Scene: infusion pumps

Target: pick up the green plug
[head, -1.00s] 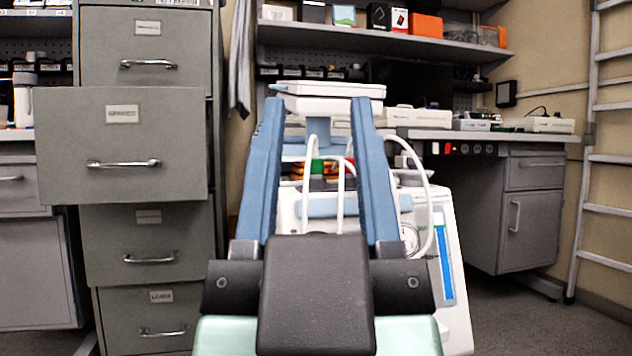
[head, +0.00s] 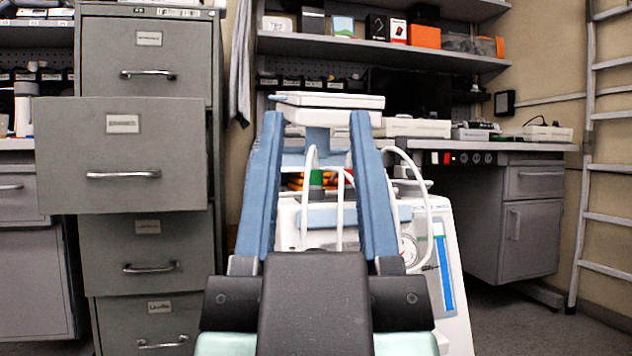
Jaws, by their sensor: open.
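The green plug (head: 316,178) is a small green piece in the head view. It shows in the gap between my gripper's fingers, at the white medical machine (head: 335,242), with white tubes close around it. Its lower part and how it is seated are hard to make out. My gripper (head: 316,120) has two long blue fingers spread apart, one on each side of the plug in the picture. Nothing is seen held between them. How far the fingertips are from the plug in depth cannot be told. The black gripper body hides the machine's lower middle.
White looped tubes (head: 424,205) hang at the machine. A white flat device (head: 330,101) shows behind the fingertips. A grey filing cabinet (head: 148,250) with one drawer pulled out stands left. A desk (head: 532,235) and a ladder (head: 588,180) are right, with bare floor before them.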

